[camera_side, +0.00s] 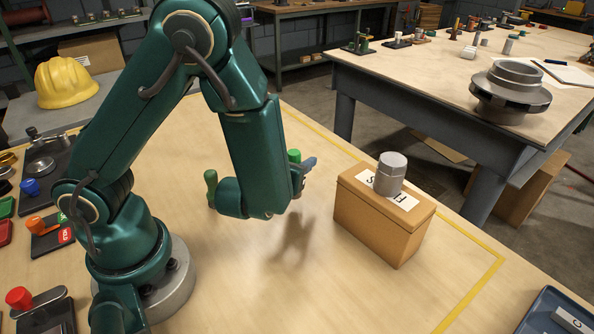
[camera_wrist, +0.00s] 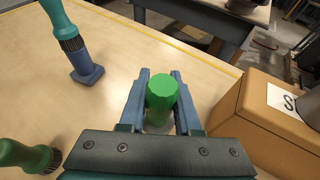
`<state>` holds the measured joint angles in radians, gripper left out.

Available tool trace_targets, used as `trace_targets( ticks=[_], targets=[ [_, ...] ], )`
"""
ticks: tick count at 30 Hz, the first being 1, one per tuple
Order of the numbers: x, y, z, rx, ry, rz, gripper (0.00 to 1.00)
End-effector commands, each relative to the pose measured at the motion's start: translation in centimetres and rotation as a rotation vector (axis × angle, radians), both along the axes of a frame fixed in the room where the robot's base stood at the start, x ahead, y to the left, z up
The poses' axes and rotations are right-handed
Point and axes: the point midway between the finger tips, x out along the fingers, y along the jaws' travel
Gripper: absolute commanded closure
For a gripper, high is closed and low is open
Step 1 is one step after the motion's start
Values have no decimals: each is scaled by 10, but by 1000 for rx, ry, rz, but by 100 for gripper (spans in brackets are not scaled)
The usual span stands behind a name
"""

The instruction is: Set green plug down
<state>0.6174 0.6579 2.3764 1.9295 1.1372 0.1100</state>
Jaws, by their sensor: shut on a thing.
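The green plug (camera_wrist: 161,92) has a bright green faceted top and sits between the two blue-grey fingers of my gripper (camera_wrist: 160,100) in the wrist view. The fingers are shut on it. In the side view the plug (camera_side: 294,156) shows as a small green top at my gripper (camera_side: 303,172), which is held above the bare table, to the left of the cardboard box. A shadow lies on the table below. The plug's lower part is mostly hidden by the fingers.
A cardboard box (camera_side: 375,225) with a white label and a grey cylinder (camera_side: 391,173) on top stands to the right. A green-handled tool on a blue base (camera_wrist: 72,45) shows at the wrist view's upper left. A blue tray (camera_side: 545,310) is at the front right. The table between is clear.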

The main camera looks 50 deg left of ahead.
Motion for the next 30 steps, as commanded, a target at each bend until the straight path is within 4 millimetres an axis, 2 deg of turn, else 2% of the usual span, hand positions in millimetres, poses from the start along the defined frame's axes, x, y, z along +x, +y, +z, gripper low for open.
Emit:
trace_targets(
  ticks=[9, 23, 24, 26, 30],
  targets=[
    [0, 0, -29, 3, 3, -2, 100],
    [0, 0, -34, 1, 0, 0, 100],
    [0, 0, -34, 0, 0, -1, 61],
    [0, 0, -34, 0, 0, -1, 38],
    [0, 0, -34, 0, 0, -1, 38]
  ],
)
